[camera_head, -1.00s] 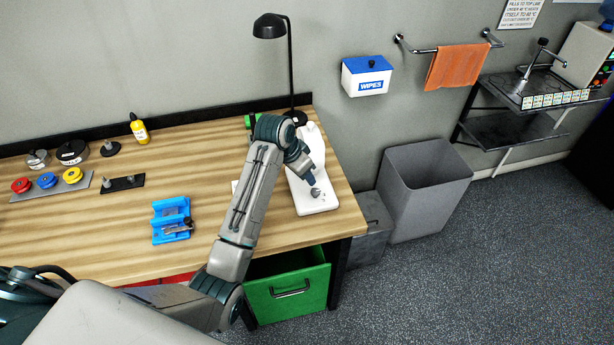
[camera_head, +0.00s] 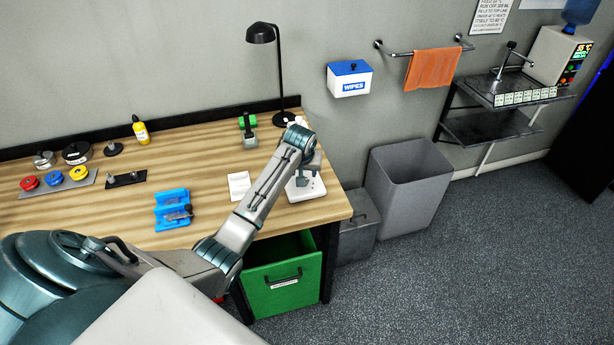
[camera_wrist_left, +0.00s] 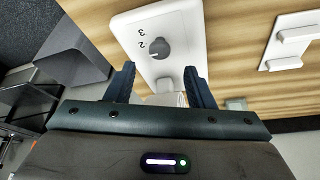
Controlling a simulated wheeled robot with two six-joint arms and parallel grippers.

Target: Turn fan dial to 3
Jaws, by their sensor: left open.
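The fan's white base (camera_head: 318,188) stands at the right end of the wooden bench, with its upper part mostly hidden behind my left arm. In the left wrist view its white face (camera_wrist_left: 187,20) carries a round grey dial (camera_wrist_left: 159,48). The numerals 3 and 2 show beside the dial; I cannot tell for sure which one it points to. My left gripper (camera_head: 303,180) is over the base. In the wrist view its dark fingers (camera_wrist_left: 160,82) are spread, with nothing gripped, and the dial lies just beyond their tips. My right gripper is not in view.
A black lamp (camera_head: 279,75) stands behind the fan.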

